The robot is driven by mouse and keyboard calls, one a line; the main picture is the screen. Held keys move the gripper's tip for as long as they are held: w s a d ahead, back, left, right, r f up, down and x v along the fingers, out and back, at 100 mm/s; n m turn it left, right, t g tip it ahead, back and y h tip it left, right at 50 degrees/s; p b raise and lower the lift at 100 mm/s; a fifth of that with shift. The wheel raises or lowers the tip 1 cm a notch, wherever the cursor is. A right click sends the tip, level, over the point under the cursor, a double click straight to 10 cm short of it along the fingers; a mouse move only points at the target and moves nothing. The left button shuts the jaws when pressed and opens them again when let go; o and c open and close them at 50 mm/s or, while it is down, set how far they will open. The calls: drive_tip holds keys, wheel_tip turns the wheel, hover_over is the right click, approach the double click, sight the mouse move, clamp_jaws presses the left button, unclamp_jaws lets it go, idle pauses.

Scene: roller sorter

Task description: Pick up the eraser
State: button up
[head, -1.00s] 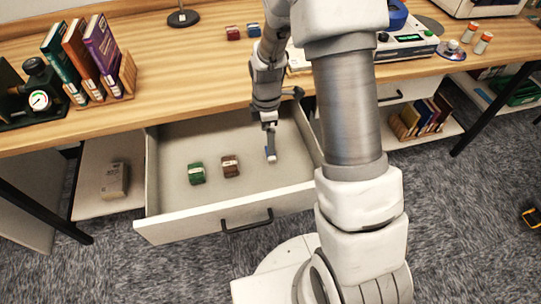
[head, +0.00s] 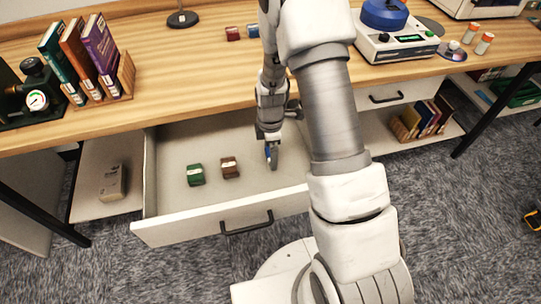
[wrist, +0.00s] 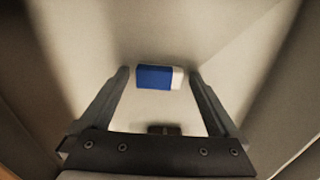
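The eraser (wrist: 158,77) is a small block with a blue sleeve and a white end, seen in the wrist view between and just past my fingertips. In the head view only a bit of its blue shows beside my gripper (head: 272,166), which points down into the open drawer (head: 285,203). In the wrist view my gripper (wrist: 160,75) is open, with one finger on each side of the eraser and a gap at each side. I cannot tell how far the fingertips are above the drawer floor.
A green block (head: 196,175) and a brown block (head: 230,167) lie in the drawer left of my gripper. The drawer walls surround the work area. The tabletop, with books (head: 82,60) and a device (head: 395,40), overhangs the drawer's back.

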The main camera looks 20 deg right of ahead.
drive_tip(key=c, duration=1.2)
drive_tip(key=shift+r, duration=0.45)
drive_tip(key=r, duration=0.2)
drive_tip(key=r+p, duration=0.1)
drive_tip(key=r, duration=0.1)
drive_tip(key=shift+s+d, duration=0.1)
drive_tip(key=shift+d, duration=0.2)
drive_tip(key=s+d+r, duration=0.2)
drive_tip(key=d, duration=0.1)
drive_tip(key=s+d+r, duration=0.2)
drive_tip(key=d, duration=0.1)
drive_tip(key=s+d+r+p, duration=0.1)
drive_tip(key=s+d+r, duration=0.1)
drive_tip(key=d, duration=0.1)
drive_tip(key=shift+s, duration=0.25)
drive_tip(key=o, duration=0.7)
drive_tip(key=shift+c, duration=0.2)
drive_tip(key=c, duration=0.5)
drive_tip(key=shift+w+a, duration=0.1)
drive_tip(key=shift+c, duration=0.2)
